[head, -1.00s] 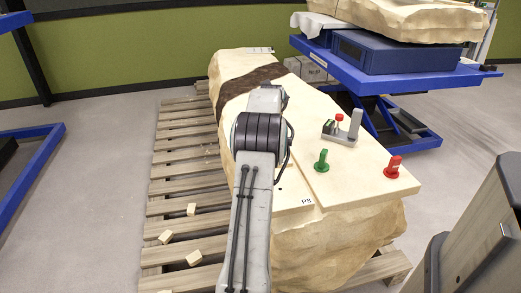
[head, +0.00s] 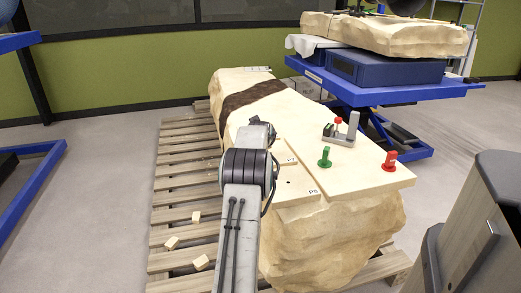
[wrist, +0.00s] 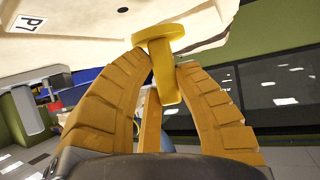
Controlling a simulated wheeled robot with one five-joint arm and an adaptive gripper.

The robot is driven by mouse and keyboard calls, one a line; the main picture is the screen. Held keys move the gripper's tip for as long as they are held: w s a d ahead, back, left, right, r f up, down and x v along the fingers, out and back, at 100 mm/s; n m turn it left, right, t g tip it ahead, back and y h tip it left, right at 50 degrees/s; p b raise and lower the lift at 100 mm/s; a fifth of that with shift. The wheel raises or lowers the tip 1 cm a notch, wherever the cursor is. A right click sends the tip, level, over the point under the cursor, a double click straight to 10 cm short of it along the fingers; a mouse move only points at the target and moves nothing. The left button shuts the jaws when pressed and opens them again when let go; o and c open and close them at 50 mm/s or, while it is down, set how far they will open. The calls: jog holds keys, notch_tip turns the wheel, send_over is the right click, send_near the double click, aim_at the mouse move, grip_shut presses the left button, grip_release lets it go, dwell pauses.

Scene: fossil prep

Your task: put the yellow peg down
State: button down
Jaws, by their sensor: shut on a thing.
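The yellow peg (wrist: 164,72) has a rounded flat head and a straight shank. The pale board (wrist: 90,22) with a P7 label (wrist: 30,22) and a dark hole (wrist: 122,10) lies just beyond the peg head in that picture. I cannot tell whether the peg touches it. In the head view my arm hides the gripper and peg. That view shows the pale board (head: 360,177) on the rock block, with small holes and a P8 label (head: 313,192).
A green peg (head: 325,157) and a red peg (head: 389,161) stand on the board. A grey fixture (head: 345,131) with a red-topped part stands behind them. The rock block (head: 335,235) rests on a wooden pallet (head: 180,220) with loose small blocks. A blue lift table (head: 390,93) stands behind.

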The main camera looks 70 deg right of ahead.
jog(key=shift+f+b, duration=0.7)
jog(key=shift+f, duration=0.95)
jog(key=shift+f, duration=0.15)
jog(key=c, duration=1.1)
grip_release()
jog(key=shift+o, duration=0.2)
jog(key=p+v, duration=0.1)
jog(key=v, duration=1.1)
jog(key=shift+w+a, duration=0.1)
